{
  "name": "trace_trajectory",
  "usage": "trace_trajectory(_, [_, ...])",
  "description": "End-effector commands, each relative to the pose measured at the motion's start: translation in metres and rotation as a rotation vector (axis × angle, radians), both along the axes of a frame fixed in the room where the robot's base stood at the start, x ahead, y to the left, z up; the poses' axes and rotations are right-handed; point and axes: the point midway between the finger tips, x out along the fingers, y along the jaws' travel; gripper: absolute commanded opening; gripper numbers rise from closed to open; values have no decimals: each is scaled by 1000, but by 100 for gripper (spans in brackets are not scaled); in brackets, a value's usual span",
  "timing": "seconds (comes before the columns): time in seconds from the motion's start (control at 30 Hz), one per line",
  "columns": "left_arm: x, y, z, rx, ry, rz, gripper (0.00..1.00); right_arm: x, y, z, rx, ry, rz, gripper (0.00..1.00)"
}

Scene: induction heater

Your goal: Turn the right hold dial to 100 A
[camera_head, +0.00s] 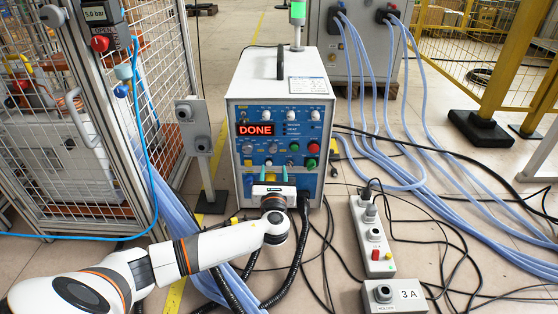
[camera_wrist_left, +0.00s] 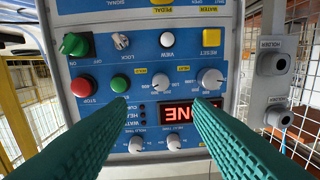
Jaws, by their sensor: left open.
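The blue front panel of the heater cabinet carries a lit "DONE" display (camera_head: 255,129). Below the display are two silver dials; the right one (camera_head: 271,148) is the likely right hold dial. In the wrist view the panel appears upside down, so that dial (camera_wrist_left: 160,85) is left of the other dial (camera_wrist_left: 210,78). Its small scale and setting are too fine to read surely. My left gripper (camera_head: 271,172) is open in front of the panel's lower part. In the wrist view its teal fingers (camera_wrist_left: 160,103) are spread, with nothing between them. My right gripper is out of view.
Green and red buttons (camera_wrist_left: 118,82) sit beside the dials, with a green rotary switch (camera_wrist_left: 75,43) and a yellow button (camera_wrist_left: 212,38) near. A grey holder post (camera_head: 197,143) stands left of the cabinet. Cables and a socket strip (camera_head: 372,240) lie on the floor at right.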

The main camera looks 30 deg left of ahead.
Motion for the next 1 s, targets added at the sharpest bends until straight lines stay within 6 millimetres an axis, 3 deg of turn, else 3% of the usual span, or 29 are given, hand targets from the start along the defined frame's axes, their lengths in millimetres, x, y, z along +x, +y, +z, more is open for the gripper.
trace_trajectory(0.2, [36, 24, -7, -1, -6, 3, 46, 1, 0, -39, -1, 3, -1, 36])
trace_trajectory(0.5, [77, 51, -5, -3, -2, 2, 46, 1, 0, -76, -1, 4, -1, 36])
trace_trajectory(0.7, [89, 59, -2, -4, -1, 1, 46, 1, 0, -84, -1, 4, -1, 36])
trace_trajectory(1.0, [90, 60, -1, -4, 1, 1, 46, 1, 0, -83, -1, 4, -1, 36])
